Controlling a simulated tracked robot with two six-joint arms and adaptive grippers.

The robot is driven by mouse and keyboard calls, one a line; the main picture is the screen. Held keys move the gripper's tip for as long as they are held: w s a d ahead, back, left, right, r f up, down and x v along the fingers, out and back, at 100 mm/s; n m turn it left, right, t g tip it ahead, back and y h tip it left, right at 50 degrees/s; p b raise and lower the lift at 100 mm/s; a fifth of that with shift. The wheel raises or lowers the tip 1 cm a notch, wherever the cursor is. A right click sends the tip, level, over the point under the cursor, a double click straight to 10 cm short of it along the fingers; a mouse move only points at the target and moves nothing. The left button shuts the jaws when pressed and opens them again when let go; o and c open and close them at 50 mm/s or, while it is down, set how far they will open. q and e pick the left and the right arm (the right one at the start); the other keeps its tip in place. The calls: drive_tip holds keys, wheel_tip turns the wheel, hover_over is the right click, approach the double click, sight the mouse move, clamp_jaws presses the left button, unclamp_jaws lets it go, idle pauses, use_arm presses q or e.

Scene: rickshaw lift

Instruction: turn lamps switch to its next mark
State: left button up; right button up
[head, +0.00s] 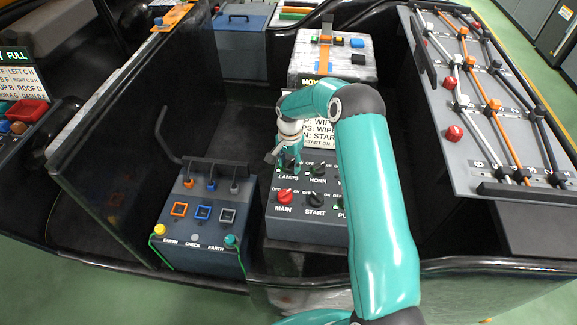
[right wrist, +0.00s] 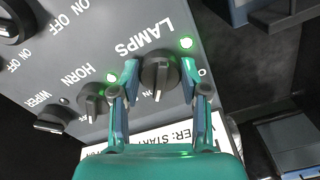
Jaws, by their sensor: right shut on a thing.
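The lamps switch (right wrist: 158,72) is a dark round knob on the grey switch panel (head: 300,220), above the LAMPS label. In the right wrist view its white pointer line points down in the picture, slightly left. My right gripper (right wrist: 159,80) has one finger on each side of this knob and is shut on it. In the head view my right gripper (head: 287,165) comes down on the panel's upper left and hides most of the knob. A green light (right wrist: 186,43) glows beside the knob. My left gripper is not in view.
The horn switch (right wrist: 92,100) sits close beside the lamps switch. The red main switch (head: 285,196) and black start switch (head: 315,199) are in the row below. A box with coloured square outlines (head: 203,213) stands left. A grey board with rods (head: 480,100) is at right.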

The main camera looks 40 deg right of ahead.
sight(290, 162)
drive_tip(key=n+b, duration=0.2)
drive_tip(key=n, duration=0.1)
drive_tip(key=shift+d+f+n, duration=0.1)
drive_tip(key=shift+f+n, duration=0.05)
drive_tip(key=shift+n, duration=0.15)
drive_tip(key=n+b, duration=0.2)
drive_tip(key=n, duration=0.1)
drive_tip(key=shift+n, duration=0.3)
drive_tip(key=n+b, duration=0.1)
drive_tip(key=n, duration=0.8)
drive_tip(key=shift+r+b, duration=0.2)
drive_tip(key=shift+b, duration=0.2)
drive_tip(key=o, duration=1.1)
drive_tip(key=shift+o, duration=0.2)
wheel_tip(290, 162, up, 12)
